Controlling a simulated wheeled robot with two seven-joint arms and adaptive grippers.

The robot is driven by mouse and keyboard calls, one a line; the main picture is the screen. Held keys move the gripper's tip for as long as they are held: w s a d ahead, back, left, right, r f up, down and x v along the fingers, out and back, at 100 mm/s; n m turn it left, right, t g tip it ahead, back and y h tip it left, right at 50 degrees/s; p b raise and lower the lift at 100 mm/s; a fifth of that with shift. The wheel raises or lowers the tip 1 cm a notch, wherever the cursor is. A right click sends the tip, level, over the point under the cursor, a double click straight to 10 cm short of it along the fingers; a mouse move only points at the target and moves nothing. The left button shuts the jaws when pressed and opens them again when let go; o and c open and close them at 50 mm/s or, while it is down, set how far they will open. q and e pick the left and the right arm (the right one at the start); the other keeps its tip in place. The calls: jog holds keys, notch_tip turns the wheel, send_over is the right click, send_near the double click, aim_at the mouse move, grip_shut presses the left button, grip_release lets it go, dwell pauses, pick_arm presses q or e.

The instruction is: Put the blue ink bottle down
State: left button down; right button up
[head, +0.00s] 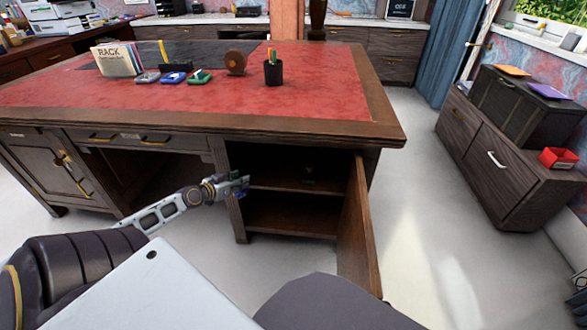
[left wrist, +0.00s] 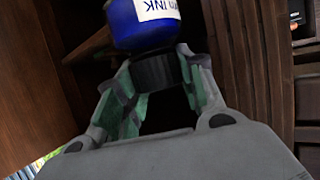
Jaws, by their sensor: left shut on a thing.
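My left gripper (head: 241,186) is at the front of the desk's open cabinet, level with the upper compartment. In the left wrist view the gripper (left wrist: 160,85) is shut on the blue ink bottle (left wrist: 135,28) by its black cap (left wrist: 155,70). The bottle has a white label with upside-down "INK" lettering and extends beyond the fingertips. Its far end is cut off by the frame's top edge. In the head view the bottle is too small and covered to make out clearly. My right gripper is not in view.
The cabinet door (head: 360,230) stands open on the right.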

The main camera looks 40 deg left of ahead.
pick_arm(q)
jog(key=shift+w, duration=0.1)
jog(key=w, duration=1.7)
jog(key=shift+w+a, duration=0.3)
jog(key=shift+w, duration=0.1)
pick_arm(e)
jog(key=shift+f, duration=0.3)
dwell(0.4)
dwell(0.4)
pick_arm(q)
jog(key=shift+f+b, duration=1.35)
jog(key=shift+f, duration=0.4)
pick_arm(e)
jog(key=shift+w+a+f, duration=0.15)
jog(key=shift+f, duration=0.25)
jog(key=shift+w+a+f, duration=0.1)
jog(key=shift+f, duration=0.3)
